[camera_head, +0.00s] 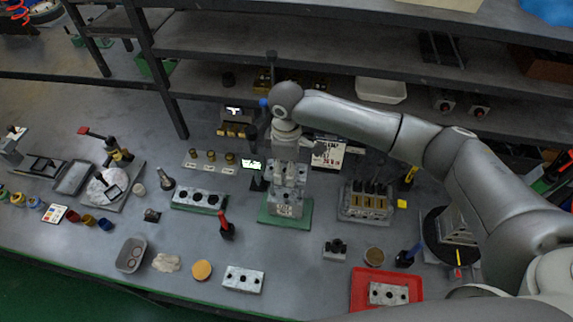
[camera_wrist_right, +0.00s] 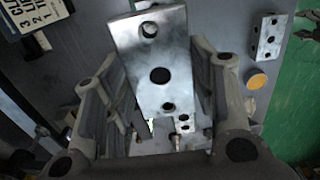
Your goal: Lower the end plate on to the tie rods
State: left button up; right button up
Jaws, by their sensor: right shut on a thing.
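My right gripper (camera_head: 287,150) reaches down over the green pad (camera_head: 268,216) near the middle of the bench. It is shut on the end plate (camera_wrist_right: 160,45), a flat grey metal plate with a large centre hole and a smaller hole near each end. In the right wrist view the plate lies between the two fingers (camera_wrist_right: 160,78). The valve block stack (camera_head: 288,207) stands upright on the pad under the gripper. A metal face with small dark holes (camera_wrist_right: 184,124) shows below the plate. I cannot make out the tie rods or any gap. My left gripper is not in view.
A flat plate with holes (camera_head: 243,279) and an orange disc (camera_head: 201,270) lie in front. A red tray (camera_head: 360,292) is at front right, a block with brass inserts (camera_head: 366,203) right of the stack. A red-handled tool (camera_head: 226,228) stands left. Shelves (camera_head: 330,50) overhang behind.

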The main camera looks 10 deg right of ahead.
aim_at(286, 196)
dwell(0.6)
jog(key=shift+p, duration=0.5)
dwell(0.3)
jog(key=shift+f+b, duration=2.6)
jog(key=shift+f, duration=2.95)
jog(key=o, duration=1.6)
jog(key=shift+o, duration=0.3)
notch_tip(286, 196, up, 12)
jog(key=shift+r, duration=0.1)
